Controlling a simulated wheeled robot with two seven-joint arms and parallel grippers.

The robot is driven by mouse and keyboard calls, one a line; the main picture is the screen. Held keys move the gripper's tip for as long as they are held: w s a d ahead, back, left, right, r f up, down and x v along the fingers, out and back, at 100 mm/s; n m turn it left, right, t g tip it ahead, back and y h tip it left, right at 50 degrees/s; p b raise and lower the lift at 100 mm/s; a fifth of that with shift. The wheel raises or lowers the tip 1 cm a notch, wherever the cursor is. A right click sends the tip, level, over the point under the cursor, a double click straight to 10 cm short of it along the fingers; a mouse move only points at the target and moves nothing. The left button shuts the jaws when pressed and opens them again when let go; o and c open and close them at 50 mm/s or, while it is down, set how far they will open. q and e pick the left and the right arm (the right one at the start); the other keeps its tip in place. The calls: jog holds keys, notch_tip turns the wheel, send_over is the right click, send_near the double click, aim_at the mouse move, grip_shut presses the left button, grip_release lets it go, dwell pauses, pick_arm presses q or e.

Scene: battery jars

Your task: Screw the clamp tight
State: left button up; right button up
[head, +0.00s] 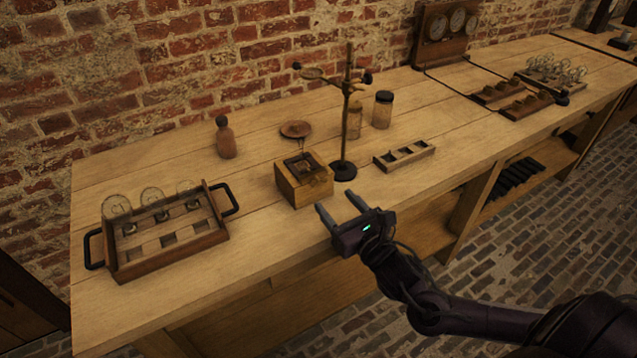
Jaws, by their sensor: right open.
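A dark metal stand (347,125) with a round base stands upright on the bench. Whether the clamp grips the rod firmly cannot be told. My right gripper (335,200) is open and empty, low near the bench's front edge. It is in front of the stand and well below the clamp, touching nothing I can see. My left gripper is out of view.
A wooden box (304,188) is just left of the right gripper. Jars (383,110) stand behind the stand, a slotted wooden rack (404,156) to its right. A handled tray (170,255) and brown bottle (225,138) are left. Bare bench lies between tray and box.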

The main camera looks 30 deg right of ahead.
aim_at(318, 182)
jog(key=w, duration=0.5)
jog(key=shift+w+a, duration=0.2)
jog(key=shift+w, duration=0.65)
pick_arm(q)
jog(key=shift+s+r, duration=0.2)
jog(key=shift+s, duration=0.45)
pick_arm(e)
jog(key=shift+c, duration=1)
jog(key=c, duration=0.8)
pick_arm(q)
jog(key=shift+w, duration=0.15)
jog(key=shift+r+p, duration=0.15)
jog(key=shift+p, duration=0.2)
pick_arm(e)
jog(key=shift+m, duration=0.3)
